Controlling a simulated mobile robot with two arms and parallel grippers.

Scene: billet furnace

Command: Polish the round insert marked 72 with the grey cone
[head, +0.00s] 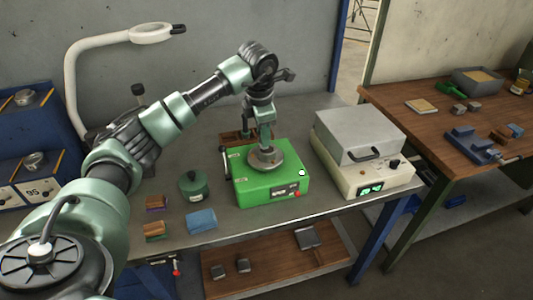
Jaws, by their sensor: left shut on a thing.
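My left gripper (266,138) points down over the green machine (250,187) on the metal bench. It is shut on a small grey piece, mostly hidden by the fingers, at the round grey disc (265,159) on the machine's top. I cannot tell whether the piece touches the disc. Round grey metal pieces sit on the blue rack at the left, one at the upper level (28,97) and one lower (35,160). A label on the rack reads 95. I can make out no 72 and cannot single out the grey cone. My right gripper is out of view.
A green lidded pot (193,185), a blue block (201,221) and small coloured blocks (155,203) lie left of the machine. A grey-topped unit (360,135) with a green display stands right. A lamp (150,33) arches behind. A wooden bench (430,120) stands right.

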